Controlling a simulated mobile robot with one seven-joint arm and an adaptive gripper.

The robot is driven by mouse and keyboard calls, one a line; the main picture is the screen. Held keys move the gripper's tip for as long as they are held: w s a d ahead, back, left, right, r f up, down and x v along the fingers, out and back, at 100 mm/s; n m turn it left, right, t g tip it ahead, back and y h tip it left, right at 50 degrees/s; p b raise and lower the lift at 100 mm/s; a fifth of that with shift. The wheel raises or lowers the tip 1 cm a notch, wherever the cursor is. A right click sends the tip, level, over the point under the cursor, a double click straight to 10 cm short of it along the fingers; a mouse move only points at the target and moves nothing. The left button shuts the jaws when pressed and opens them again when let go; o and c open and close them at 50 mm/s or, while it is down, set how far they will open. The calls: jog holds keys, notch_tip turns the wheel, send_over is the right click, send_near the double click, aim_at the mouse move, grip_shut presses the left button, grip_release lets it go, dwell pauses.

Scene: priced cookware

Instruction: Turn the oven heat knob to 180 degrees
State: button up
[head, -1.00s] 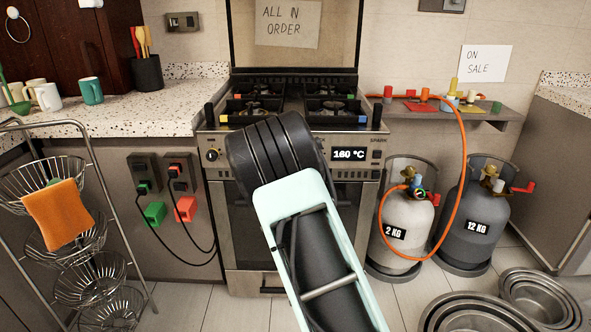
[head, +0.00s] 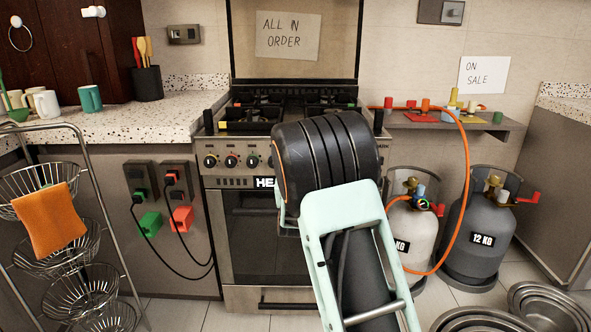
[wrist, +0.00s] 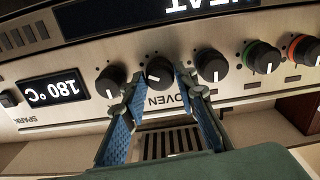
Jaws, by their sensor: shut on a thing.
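The oven heat knob (wrist: 159,71) is black with a white pointer mark, beside the word OVEN, on the steel panel in the upside-down wrist view. My gripper (wrist: 158,78) has its blue-padded fingers on both sides of this knob and is shut on it. The oven display (wrist: 67,91) reads 180 °C. In the head view my arm covers the gripper, the knob and the display. The oven (head: 253,237) stands under the hob with its door shut.
Neighbouring black knobs (wrist: 110,81) and (wrist: 211,65) sit close on either side of my fingers. Green-ringed (wrist: 262,57) and red-ringed (wrist: 303,49) knobs are farther right. In the head view, gas cylinders (head: 478,228) stand right and a wire basket rack (head: 80,220) left.

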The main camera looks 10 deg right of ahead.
dwell(0.5)
jog(key=o, duration=1.1)
jog(key=shift+o, duration=0.2)
jog(key=shift+s, duration=0.1)
jog(key=s+a, duration=0.2)
jog(key=s, duration=0.9)
jog(key=shift+s+a, duration=0.15)
jog(key=shift+s, duration=0.15)
